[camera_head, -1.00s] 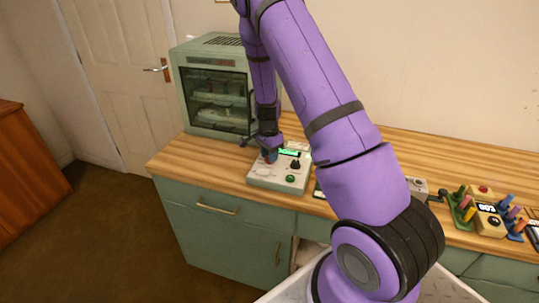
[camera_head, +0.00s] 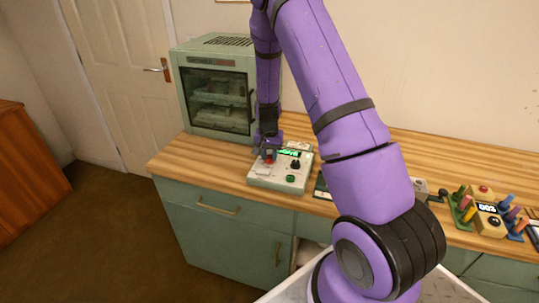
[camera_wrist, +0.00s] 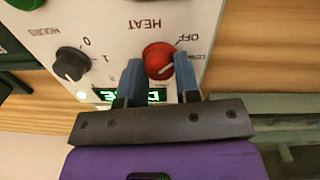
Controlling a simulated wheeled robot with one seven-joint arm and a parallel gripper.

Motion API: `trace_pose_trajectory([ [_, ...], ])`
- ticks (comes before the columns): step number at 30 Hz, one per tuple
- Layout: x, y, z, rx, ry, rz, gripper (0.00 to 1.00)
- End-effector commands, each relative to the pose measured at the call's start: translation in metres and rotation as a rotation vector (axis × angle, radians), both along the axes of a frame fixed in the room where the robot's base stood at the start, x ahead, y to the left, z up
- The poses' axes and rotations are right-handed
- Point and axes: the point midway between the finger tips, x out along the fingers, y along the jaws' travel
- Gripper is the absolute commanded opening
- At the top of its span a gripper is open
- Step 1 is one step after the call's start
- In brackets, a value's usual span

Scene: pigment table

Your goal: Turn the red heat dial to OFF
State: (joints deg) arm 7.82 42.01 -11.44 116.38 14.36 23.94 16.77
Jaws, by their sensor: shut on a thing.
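The red heat dial (camera_wrist: 158,58) sits on a pale control panel (camera_wrist: 110,25), under the upside-down word HEAT. My gripper (camera_wrist: 159,65) has one blue-grey finger on each side of the dial and is shut on it. The dial's white pointer mark faces the lower right in the wrist view, not up at the OFF label (camera_wrist: 187,39); a partly covered label sits below OFF. In the head view my gripper (camera_head: 267,151) is over the left rear of the control box (camera_head: 264,181), with a little red showing under it.
A black HOURS knob (camera_wrist: 72,63) and a lit green display (camera_wrist: 155,95) are near the dial. A green button (camera_head: 290,178) is at the box's front. A green glass-fronted oven (camera_head: 216,88) stands behind the box. Several coloured items stand at the right.

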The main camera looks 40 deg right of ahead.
Motion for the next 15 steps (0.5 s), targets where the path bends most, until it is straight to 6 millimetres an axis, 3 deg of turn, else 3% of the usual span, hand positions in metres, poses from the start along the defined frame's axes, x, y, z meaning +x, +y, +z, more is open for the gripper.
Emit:
trace_pose_trajectory([
  [15, 0.0003, 0.0004, 0.0002, 0.000, -0.001, 0.040, 0.07],
])
